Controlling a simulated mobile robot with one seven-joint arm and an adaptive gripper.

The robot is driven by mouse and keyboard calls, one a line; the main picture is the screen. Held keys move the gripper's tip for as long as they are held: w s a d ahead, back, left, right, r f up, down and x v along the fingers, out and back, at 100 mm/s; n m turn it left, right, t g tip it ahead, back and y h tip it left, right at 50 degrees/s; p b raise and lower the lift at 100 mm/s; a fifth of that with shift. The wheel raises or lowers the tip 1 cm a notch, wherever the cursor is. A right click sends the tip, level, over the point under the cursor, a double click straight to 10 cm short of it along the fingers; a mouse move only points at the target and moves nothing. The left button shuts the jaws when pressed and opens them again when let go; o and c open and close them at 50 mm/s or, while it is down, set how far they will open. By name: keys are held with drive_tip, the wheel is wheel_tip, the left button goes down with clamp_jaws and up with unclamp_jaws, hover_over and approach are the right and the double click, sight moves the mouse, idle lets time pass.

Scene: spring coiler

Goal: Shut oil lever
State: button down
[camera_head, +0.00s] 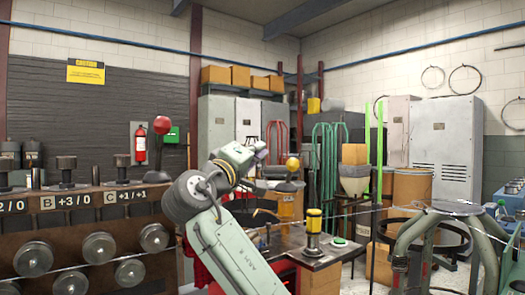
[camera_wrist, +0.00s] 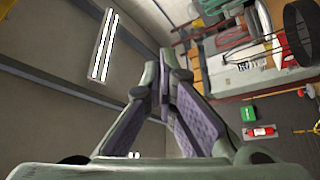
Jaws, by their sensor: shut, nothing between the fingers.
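My gripper (camera_head: 260,149) is raised in the middle of the head view, at the end of my bent arm. In the wrist view my gripper's fingers (camera_wrist: 165,62) come together at the tips, with nothing between them. A yellow and black oiler-like cylinder (camera_head: 314,222) stands on the bench, lower and to the right of my gripper. A lever with a red knob (camera_head: 161,125) stands to the left. I cannot tell which part is the oil lever. My gripper appears apart from all of these.
A dark bench (camera_head: 310,262) carries a green button (camera_head: 339,241). A row of rollers (camera_head: 98,248) fills the lower left. A green tubular stand (camera_head: 438,225) is at right. The wrist view is turned sideways, with a ceiling lamp (camera_wrist: 104,47) and a red extinguisher (camera_wrist: 262,131).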

drive_tip(key=b+v, duration=0.1)
drive_tip(key=v, duration=0.5)
drive_tip(key=shift+s+d+f, duration=0.15)
drive_tip(key=shift+s+d, duration=0.1)
drive_tip(key=shift+s, duration=0.3)
